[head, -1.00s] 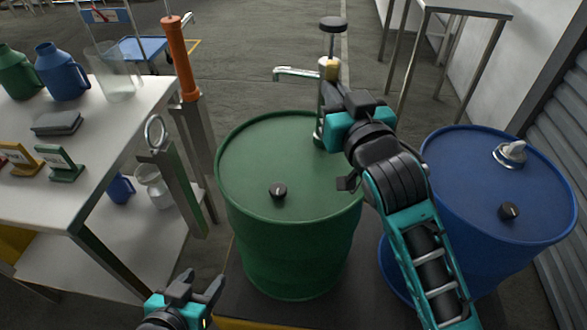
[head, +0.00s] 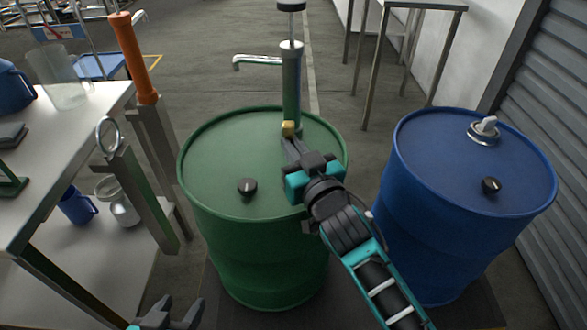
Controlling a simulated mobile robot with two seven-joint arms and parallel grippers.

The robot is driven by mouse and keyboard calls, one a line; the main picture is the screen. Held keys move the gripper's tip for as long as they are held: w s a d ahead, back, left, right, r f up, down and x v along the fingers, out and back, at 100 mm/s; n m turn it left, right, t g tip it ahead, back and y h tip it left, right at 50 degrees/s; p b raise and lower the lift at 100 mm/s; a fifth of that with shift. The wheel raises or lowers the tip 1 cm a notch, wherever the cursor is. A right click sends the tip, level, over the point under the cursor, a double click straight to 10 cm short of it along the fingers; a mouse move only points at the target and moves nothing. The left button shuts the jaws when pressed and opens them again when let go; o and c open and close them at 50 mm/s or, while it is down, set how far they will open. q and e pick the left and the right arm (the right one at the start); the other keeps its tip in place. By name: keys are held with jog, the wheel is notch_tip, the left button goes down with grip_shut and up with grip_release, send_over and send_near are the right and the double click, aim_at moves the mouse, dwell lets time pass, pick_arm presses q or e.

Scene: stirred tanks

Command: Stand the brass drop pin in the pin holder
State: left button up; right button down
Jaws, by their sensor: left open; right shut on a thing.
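My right gripper (head: 287,143) is shut on a small brass piece (head: 289,128), which I take to be the drop pin. Only a short part of it shows at the fingertips; the rest is hidden. It appears in front of the lower pump body, over the far side of the green drum; I cannot tell whether it touches anything. My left gripper (head: 180,314) is open and empty at the bottom edge, partly cut off. I cannot surely pick out the pin holder.
The pump (head: 291,75) rises from the green drum (head: 265,235). The blue drum (head: 470,220) stands right. Left are a white table (head: 75,125), a steel post with a ring (head: 108,137) and an orange handle (head: 133,58). A black knob (head: 247,187) sits on the green lid.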

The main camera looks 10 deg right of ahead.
notch_tip(320, 180, down, 4)
jog(key=shift+r+b, duration=0.1)
jog(key=shift+b, duration=0.75)
jog(key=shift+f, duration=0.2)
jog(key=shift+r, duration=0.1)
jog(key=shift+f, duration=0.2)
jog(key=c, duration=1.3)
grip_release()
jog(key=shift+r, duration=0.25)
jog(key=shift+s, duration=0.1)
